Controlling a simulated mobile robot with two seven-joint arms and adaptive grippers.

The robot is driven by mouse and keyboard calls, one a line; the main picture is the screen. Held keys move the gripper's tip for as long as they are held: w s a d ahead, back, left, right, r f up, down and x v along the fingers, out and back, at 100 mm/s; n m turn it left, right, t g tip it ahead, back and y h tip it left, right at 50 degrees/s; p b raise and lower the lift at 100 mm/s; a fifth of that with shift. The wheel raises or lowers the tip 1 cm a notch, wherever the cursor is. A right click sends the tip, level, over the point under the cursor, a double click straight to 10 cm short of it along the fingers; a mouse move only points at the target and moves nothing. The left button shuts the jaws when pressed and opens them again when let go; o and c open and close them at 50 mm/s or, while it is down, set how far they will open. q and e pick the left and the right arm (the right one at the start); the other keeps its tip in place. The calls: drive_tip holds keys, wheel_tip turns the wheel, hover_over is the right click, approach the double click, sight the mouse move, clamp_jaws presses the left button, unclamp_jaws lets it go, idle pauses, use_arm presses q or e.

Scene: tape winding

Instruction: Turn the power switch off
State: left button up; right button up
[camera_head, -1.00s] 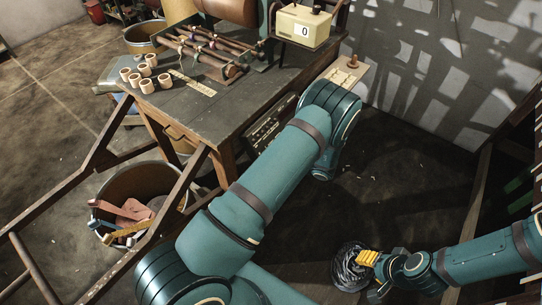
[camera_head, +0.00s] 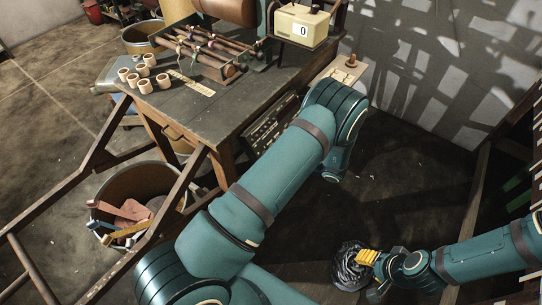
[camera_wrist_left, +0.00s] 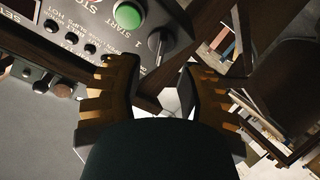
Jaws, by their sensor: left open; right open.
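The dark control panel (camera_wrist_left: 75,35) fills the upper left of the left wrist view. It carries a green START button (camera_wrist_left: 127,15), a black rotary knob (camera_wrist_left: 158,42) that appears to be the power switch, and several small black knobs. My left gripper (camera_wrist_left: 163,75) is open and empty, its yellow-padded fingers just below the rotary knob, with no clear contact. In the head view the panel (camera_head: 270,124) shows at the table's side; my left arm hides the left gripper there. My right gripper (camera_head: 368,257) is open at the lower right, far from the panel.
The wooden table (camera_head: 205,115) holds several small rings, a rack of rods and a counter box (camera_head: 301,25) reading 0. A bin of scraps (camera_head: 150,180) stands lower left. A dark round container (camera_head: 348,272) is by my right gripper.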

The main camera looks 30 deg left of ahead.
use_arm(q)
drive_tip(key=v, duration=0.8)
drive_tip(key=shift+r, duration=0.1)
wheel_tip(320, 180, down, 6)
drive_tip(key=m+t+h, duration=0.7)
drive_tip(key=m+h, duration=0.2)
drive_tip(key=m, duration=0.4)
drive_tip(key=s+d+m+g+h, duration=0.2)
drive_tip(key=s+d+m+h, duration=0.2)
drive_tip(key=s, duration=0.4)
drive_tip(key=s+d+r+m+g+h, duration=0.1)
drive_tip(key=s+d+m+g+h, duration=0.1)
drive_tip(key=s+d+m+h, duration=0.3)
drive_tip(key=s+d+m, duration=0.1)
drive_tip(key=s, duration=0.3)
drive_tip(key=shift+s+d+m, duration=0.15)
drive_tip(key=shift+d+m, duration=0.15)
drive_tip(key=shift+d, duration=0.1)
drive_tip(key=shift+r, duration=0.1)
